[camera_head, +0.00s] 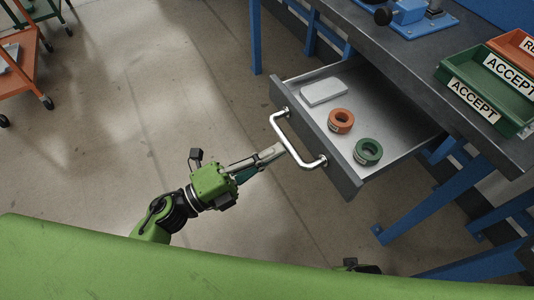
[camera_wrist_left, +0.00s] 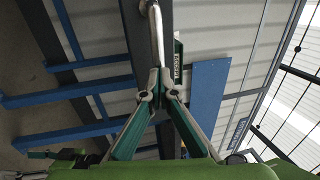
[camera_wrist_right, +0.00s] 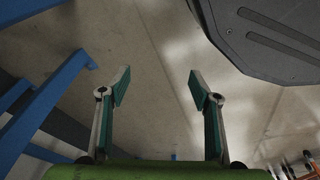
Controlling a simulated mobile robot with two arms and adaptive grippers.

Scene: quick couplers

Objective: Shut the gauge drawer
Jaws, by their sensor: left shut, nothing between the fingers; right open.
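The gauge drawer (camera_head: 391,115) is pulled out from under the dark workbench in the head view. Its grey front (camera_head: 337,168) carries a silver bar handle (camera_head: 278,126). An orange ring (camera_head: 341,121), a green ring (camera_head: 368,152) and a pale flat block (camera_head: 324,91) lie inside. My left gripper (camera_head: 279,149) is shut and empty, its tips at the handle; I cannot tell whether they touch it. In the left wrist view the shut fingertips (camera_wrist_left: 158,77) are close to the handle bar (camera_wrist_left: 157,35). My right gripper (camera_wrist_right: 160,75) is open and empty over bare floor.
The workbench (camera_head: 408,62) holds a green ACCEPT bin (camera_head: 483,96), an orange bin (camera_head: 516,45) and a blue fixture (camera_head: 415,18). Blue bench legs (camera_head: 256,38) stand below. An orange cart (camera_head: 20,70) is at the far left. The floor before the drawer is clear.

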